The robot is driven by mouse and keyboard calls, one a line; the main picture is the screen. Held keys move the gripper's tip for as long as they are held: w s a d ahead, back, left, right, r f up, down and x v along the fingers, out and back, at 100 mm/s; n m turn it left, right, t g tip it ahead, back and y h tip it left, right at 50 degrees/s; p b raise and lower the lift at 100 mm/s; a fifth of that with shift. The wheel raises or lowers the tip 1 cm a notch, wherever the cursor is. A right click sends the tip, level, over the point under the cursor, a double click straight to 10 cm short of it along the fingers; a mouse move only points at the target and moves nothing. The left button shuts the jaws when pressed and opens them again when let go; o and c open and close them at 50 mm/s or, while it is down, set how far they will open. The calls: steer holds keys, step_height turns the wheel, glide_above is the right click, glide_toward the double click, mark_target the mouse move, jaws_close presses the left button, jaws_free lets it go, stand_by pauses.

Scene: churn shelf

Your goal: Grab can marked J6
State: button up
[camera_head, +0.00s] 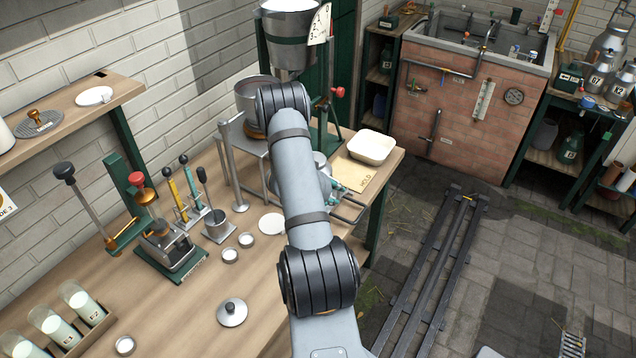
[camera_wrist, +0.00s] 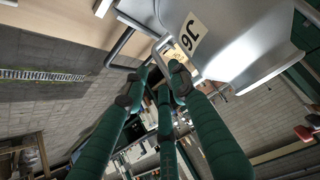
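The can marked J6 (camera_wrist: 222,38) is a grey metal vessel at the upper right of the wrist view, with its pale label upside down there. A bent metal handle (camera_wrist: 160,48) stands out from its side. My gripper (camera_wrist: 161,76) has green fingers with dark joints. They are parted, with a gap between the tips, and the tips are close to the handle. I cannot tell whether they touch it. In the head view my arm covers the gripper and most of the metal vessel (camera_head: 321,163) beside the card marked HOLD (camera_head: 354,174).
A cream tray (camera_head: 371,147) stands at the bench's right end. A hanging bucket (camera_head: 287,40) and a pot (camera_head: 250,97) are behind. Left are a lever press (camera_head: 165,240), small tins, a lid (camera_head: 232,312) and white-filled jars (camera_head: 52,326). Floor rails (camera_head: 440,265) lie right of the bench.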

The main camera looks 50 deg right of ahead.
mark_target(339, 193)
steer(key=p+x, duration=0.2)
steer(key=x, duration=0.2)
steer(key=shift+d+r, duration=0.1)
steer(key=shift+d, duration=0.1)
steer(key=shift+w+d+f, duration=0.1)
steer(key=shift+d+f, duration=0.15)
steer(key=shift+f, duration=0.1)
steer(key=c, duration=0.3)
jaws_close()
steer(key=shift+w+d+r, duration=0.15)
